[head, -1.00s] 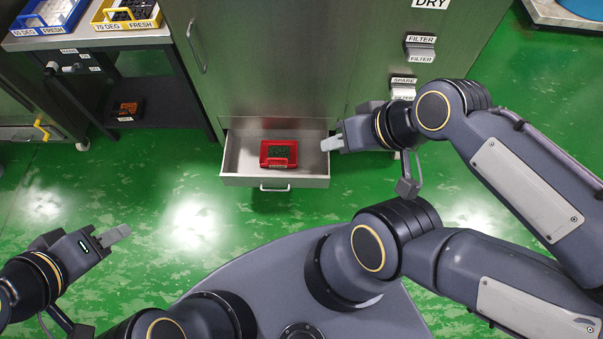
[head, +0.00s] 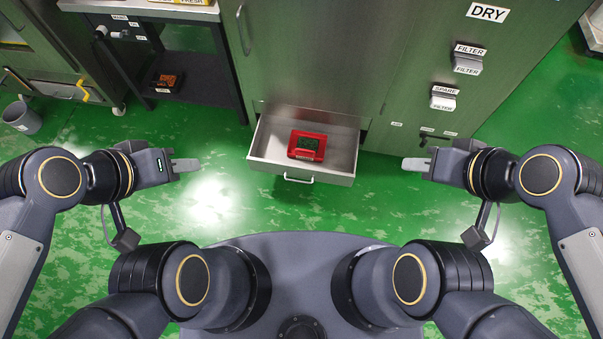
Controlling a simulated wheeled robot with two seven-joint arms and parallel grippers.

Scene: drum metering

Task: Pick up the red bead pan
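The red bead pan (head: 307,156) lies in the open metal drawer (head: 262,150) below the cabinet front, with dark beads inside and a pale label on its near side. My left gripper (head: 187,165) is left of the drawer, over the green floor, apart from it. My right gripper (head: 414,164) is right of the drawer, also apart from it.
The drawer handle (head: 299,180) faces me. The tall cabinet (head: 310,60) stands behind, with filter handles (head: 468,62) at right. A dark side table (head: 180,58) stands at left, with an orange item (head: 166,80) on its lower shelf. A grey bucket (head: 22,117) stands far left.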

